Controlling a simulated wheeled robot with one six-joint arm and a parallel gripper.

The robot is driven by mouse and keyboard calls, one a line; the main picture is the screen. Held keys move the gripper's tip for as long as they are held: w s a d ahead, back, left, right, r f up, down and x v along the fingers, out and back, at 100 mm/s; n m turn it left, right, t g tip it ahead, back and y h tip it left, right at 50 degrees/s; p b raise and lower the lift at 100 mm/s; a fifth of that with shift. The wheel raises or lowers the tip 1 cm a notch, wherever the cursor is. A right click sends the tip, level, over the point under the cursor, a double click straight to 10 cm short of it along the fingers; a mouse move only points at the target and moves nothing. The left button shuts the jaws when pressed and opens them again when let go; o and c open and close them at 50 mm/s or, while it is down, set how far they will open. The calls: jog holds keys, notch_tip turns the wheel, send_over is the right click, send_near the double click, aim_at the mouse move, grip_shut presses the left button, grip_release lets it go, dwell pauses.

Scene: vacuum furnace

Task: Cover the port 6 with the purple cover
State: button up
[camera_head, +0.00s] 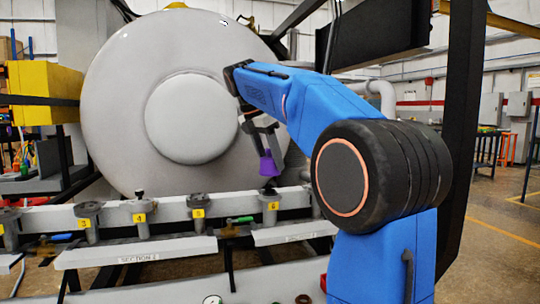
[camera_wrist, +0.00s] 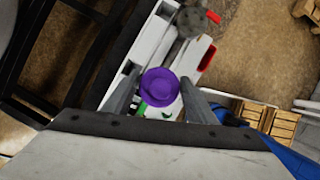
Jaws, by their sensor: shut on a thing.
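My gripper (camera_head: 268,155) is shut on the purple cover (camera_head: 269,167), and its fingers point down. The cover shows in the wrist view as a round purple disc (camera_wrist: 160,87) between the two grey fingers. Port 6 (camera_head: 271,215), a grey upright fitting with a yellow "6" label, stands on the rail below. In the head view the cover hangs above port 6 with a visible gap between them. In the wrist view the cover hides much of what lies beneath it.
Ports 5 (camera_head: 198,207), 4 (camera_head: 140,214) and 3 (camera_head: 88,220) stand along the rail to the left. Behind is the large round furnace door (camera_head: 110,110). A white shelf (camera_head: 295,232) runs in front of port 6. A red bin (camera_wrist: 207,58) shows in the wrist view.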

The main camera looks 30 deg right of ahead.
aim_at(270, 190)
jog(key=shift+f, duration=3.15)
jog(key=shift+f, duration=0.2)
jog(key=o, duration=1.1)
jog(key=v, duration=1.7)
jog(key=shift+r, duration=0.15)
jog(key=shift+a, duration=0.1)
